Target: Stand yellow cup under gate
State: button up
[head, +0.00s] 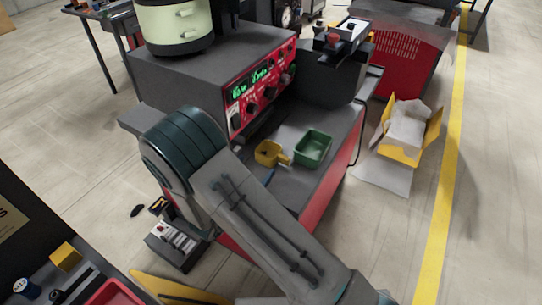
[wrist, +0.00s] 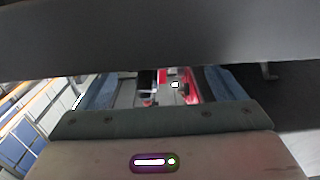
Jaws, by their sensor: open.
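The yellow cup (head: 267,153), a small open-topped vessel with a handle-like piece on its right, stands on the grey bench top, left of a green open box (head: 313,148). I cannot make out the gate for certain; a dark block with a red knob (head: 334,39) sits above the bench at the back right. My gripper (wrist: 160,88) shows only in the wrist view, its two blue-grey fingers apart with nothing seen between them. In the head view my arm crosses the foreground and hides part of the bench. The cup is not recognisable in the wrist view.
A red control panel (head: 262,90) with green digits stands behind the cup, below a pale green drum (head: 174,27). A yellow carton (head: 412,130) lies on the floor at right. A grey surface fills the top of the wrist view, close to the camera.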

aim_at(262, 156)
jog(key=x, duration=0.3)
jog(key=p+x, duration=0.1)
jog(key=x, duration=0.1)
jog(key=shift+r, duration=0.3)
jog(key=c, duration=1.3)
jog(key=shift+o, duration=0.2)
jog(key=shift+r, duration=0.1)
